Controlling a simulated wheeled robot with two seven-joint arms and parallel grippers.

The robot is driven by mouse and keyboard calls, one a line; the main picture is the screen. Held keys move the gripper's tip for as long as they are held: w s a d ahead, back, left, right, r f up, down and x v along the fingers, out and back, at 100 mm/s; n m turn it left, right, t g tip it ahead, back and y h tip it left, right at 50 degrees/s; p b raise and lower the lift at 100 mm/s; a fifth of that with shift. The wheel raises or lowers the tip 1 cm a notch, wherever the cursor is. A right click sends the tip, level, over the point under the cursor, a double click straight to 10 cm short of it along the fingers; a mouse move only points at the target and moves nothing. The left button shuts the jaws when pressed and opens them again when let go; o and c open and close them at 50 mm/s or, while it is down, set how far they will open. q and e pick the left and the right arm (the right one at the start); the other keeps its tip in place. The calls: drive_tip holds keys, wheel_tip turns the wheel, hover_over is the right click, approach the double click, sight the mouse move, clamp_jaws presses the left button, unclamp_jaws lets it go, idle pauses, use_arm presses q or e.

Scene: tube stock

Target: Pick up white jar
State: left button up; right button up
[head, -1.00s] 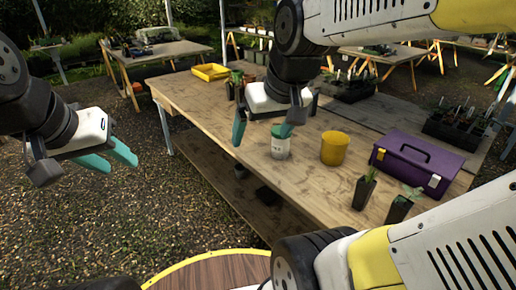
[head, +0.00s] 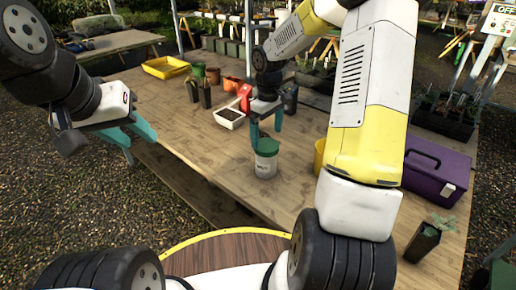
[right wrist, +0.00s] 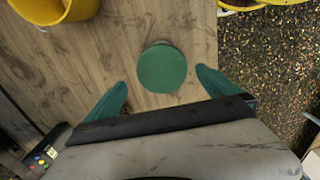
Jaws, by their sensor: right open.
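The white jar (head: 265,163) with a green lid (head: 267,147) stands upright on the wooden table near its front edge. In the right wrist view its round green lid (right wrist: 162,68) shows from above, just ahead of and between the fingertips. My right gripper (head: 266,131) is open and empty, its teal fingers pointing down just behind and above the jar. The right wrist view shows both fingers (right wrist: 161,87) spread apart, clear of the lid. My left gripper (head: 142,143) is off to the left, beyond the table edge, with its teal fingers apart and nothing between them.
A yellow pot (head: 319,158) stands right of the jar, partly hidden by my right arm. A purple toolbox (head: 437,172) and a potted plant (head: 424,240) are further right. A white tray of soil (head: 229,118) and a yellow tray (head: 166,67) lie further back.

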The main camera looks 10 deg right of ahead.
sight(266, 145)
wheel_tip(266, 145, down, 6)
drive_tip(key=shift+s+a+f, duration=0.1)
drive_tip(key=shift+s+f, duration=0.05)
drive_tip(key=shift+f, duration=0.05)
drive_tip(key=shift+c, duration=0.4)
drive_tip(key=c, duration=1.8)
drive_tip(key=shift+c, duration=0.7)
drive_tip(key=shift+r, duration=0.15)
